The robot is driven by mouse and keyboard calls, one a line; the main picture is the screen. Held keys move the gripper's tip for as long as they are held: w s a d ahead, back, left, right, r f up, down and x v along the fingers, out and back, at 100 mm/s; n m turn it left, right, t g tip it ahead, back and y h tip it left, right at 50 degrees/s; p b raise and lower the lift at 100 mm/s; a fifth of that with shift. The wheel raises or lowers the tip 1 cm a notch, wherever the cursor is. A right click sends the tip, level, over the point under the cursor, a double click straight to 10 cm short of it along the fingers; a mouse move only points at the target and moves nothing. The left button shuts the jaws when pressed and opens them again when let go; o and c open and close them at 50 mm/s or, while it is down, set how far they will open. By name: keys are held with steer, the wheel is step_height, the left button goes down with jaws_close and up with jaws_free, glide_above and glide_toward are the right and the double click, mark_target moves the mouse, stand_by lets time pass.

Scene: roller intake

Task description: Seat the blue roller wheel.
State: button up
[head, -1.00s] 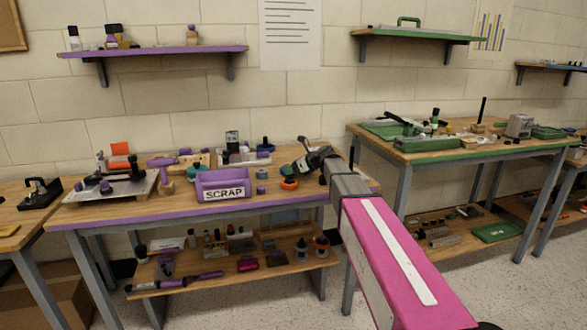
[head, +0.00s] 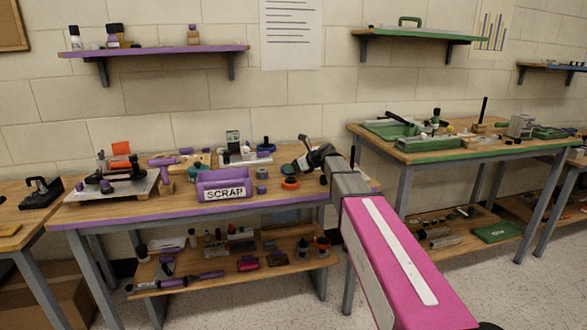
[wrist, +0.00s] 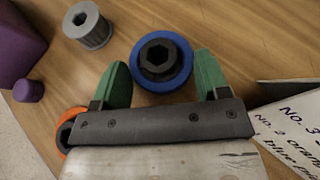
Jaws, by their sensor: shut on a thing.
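The blue roller wheel (wrist: 161,62), with a black hub and a hex hole, sits between the green fingertips of my gripper (wrist: 162,78) in the wrist view. My gripper is shut on it, over bare wooden table top. In the head view my gripper (head: 305,162) is above the right part of the purple-edged bench (head: 125,216); the held wheel cannot be made out there. A blue ring with a black top (head: 265,145) stands on a pale plate (head: 236,160) behind the scrap bin.
The purple SCRAP bin (head: 224,186) stands left of my gripper. An orange wheel (head: 290,183) lies close below it, partly hidden in the wrist view (wrist: 66,128). A grey roller (wrist: 87,27) stands nearby. A printed card (wrist: 292,128) lies at right in the wrist view.

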steer(key=shift+r, duration=2.75)
steer(key=s+d+r, duration=0.2)
steer(key=d+r, duration=0.5)
steer(key=d, duration=0.6)
steer(key=s+d+r, duration=0.1)
steer(key=d+r, duration=0.6)
steer(key=d, duration=0.6)
steer(key=shift+s+d+r, duration=0.2)
steer(key=shift+s+r, duration=0.15)
steer(key=shift+r, duration=0.05)
steer(key=shift+f, duration=0.15)
steer(key=shift+f, duration=7.45)
steer(key=shift+f, duration=1.6)
steer(key=o, duration=0.6)
